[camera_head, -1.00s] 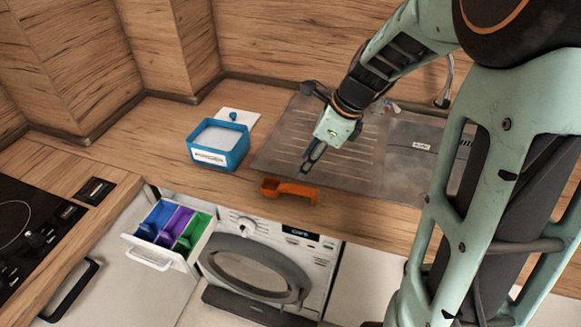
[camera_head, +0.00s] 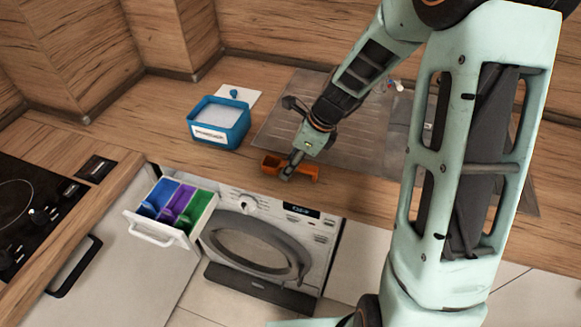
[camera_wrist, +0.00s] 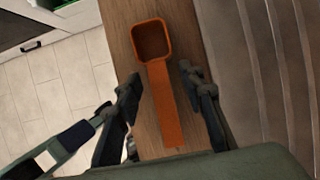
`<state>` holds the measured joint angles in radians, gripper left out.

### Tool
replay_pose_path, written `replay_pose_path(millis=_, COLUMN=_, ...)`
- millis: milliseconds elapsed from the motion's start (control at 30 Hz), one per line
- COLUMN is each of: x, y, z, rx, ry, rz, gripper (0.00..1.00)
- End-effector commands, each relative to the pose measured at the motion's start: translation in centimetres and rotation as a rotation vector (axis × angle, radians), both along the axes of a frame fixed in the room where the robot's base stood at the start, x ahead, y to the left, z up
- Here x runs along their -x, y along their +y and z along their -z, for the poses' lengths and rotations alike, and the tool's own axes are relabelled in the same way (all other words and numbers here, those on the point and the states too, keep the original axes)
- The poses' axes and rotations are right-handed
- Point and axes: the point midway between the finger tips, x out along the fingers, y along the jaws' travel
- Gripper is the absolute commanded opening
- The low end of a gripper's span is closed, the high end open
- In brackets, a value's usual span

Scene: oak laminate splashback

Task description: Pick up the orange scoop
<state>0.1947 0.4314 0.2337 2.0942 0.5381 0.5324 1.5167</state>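The orange scoop (camera_head: 272,166) lies on the wooden counter near its front edge, its square cup to the left and its handle to the right. In the wrist view the scoop (camera_wrist: 158,85) has its cup at the top and its handle running down between my fingers. My gripper (camera_head: 289,171) is over the handle, and part of the handle is hidden behind it in the head view. In the wrist view my gripper (camera_wrist: 163,85) is open, with one finger on each side of the handle and a gap on both sides.
A blue box of white powder (camera_head: 219,122) stands on the counter behind and left of the scoop. A metal draining board (camera_head: 285,122) lies behind it. Below is a washing machine (camera_head: 265,235) with its coloured detergent drawer (camera_head: 170,211) pulled out. A hob (camera_head: 30,205) is at far left.

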Motion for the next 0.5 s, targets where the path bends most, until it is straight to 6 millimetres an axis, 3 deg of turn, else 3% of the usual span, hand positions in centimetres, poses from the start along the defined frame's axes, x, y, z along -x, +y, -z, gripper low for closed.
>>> replay_pose_path(millis=167, x=-0.03, y=0.01, z=0.00, rx=0.000, ry=-0.001, rz=0.000, gripper=0.36)
replay_pose_path(millis=500, x=-0.02, y=0.00, z=-0.03, rx=0.000, ry=0.000, rz=-0.001, gripper=0.00)
